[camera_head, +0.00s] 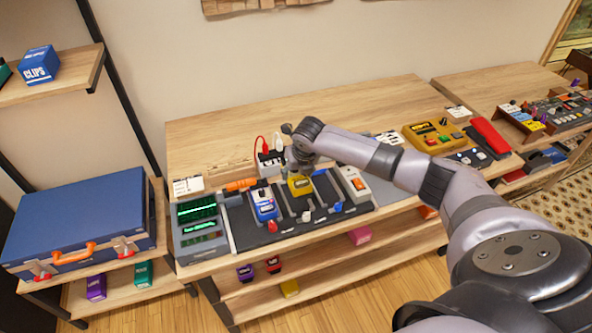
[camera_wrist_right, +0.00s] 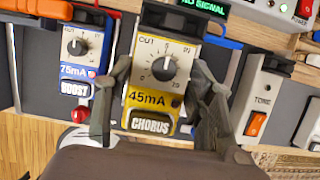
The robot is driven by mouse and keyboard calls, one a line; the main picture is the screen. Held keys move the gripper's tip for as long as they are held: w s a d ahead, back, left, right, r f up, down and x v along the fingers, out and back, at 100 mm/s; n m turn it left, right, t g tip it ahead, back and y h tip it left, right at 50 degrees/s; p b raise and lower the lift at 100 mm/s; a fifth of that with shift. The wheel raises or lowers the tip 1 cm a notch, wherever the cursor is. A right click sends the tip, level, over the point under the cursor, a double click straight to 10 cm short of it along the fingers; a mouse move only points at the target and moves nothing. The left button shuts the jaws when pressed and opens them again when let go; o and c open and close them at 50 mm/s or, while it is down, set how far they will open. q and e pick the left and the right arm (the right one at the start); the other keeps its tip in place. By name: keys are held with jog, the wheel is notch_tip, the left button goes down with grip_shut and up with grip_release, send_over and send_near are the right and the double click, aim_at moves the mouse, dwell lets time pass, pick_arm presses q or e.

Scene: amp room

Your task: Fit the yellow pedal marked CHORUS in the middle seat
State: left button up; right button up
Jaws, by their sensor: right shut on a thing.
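The yellow CHORUS pedal (camera_head: 299,187) is between the fingers of my right gripper (camera_head: 299,165). In the right wrist view the yellow pedal (camera_wrist_right: 152,80) shows its knob, a "45mA" label and the CHORUS plate, with a finger of my right gripper (camera_wrist_right: 160,90) on each side. The pedal is over or in the middle part of the dark pedal board (camera_head: 244,238); I cannot tell whether it rests fully down. The blue BOOST pedal (camera_head: 264,205) sits to its left on the board. My left gripper is not in view.
A pale TONE pedal (camera_head: 354,184) stands at the board's right, past an empty lane (camera_head: 324,188). A unit with green displays (camera_head: 198,225) is left of the board.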

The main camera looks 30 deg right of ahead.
jog(key=f, duration=0.1)
jog(key=f+b, duration=0.1)
jog(key=b, duration=0.1)
jog(key=shift+w+a+f, duration=0.1)
jog(key=shift+a+f, duration=0.15)
jog(key=shift+f, duration=0.15)
jog(key=shift+f+b, duration=0.3)
jog(key=shift+b, duration=0.1)
jog(key=shift+f+b, duration=0.35)
jog(key=shift+f, duration=0.45)
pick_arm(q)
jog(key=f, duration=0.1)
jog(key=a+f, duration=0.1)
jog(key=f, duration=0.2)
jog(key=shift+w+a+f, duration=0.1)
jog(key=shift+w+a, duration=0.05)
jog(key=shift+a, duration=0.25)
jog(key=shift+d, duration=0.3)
pick_arm(e)
jog(key=shift+d, duration=0.1)
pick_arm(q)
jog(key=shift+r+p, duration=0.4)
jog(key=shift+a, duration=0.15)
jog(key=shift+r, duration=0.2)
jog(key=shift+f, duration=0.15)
pick_arm(e)
jog(key=shift+f, duration=0.6)
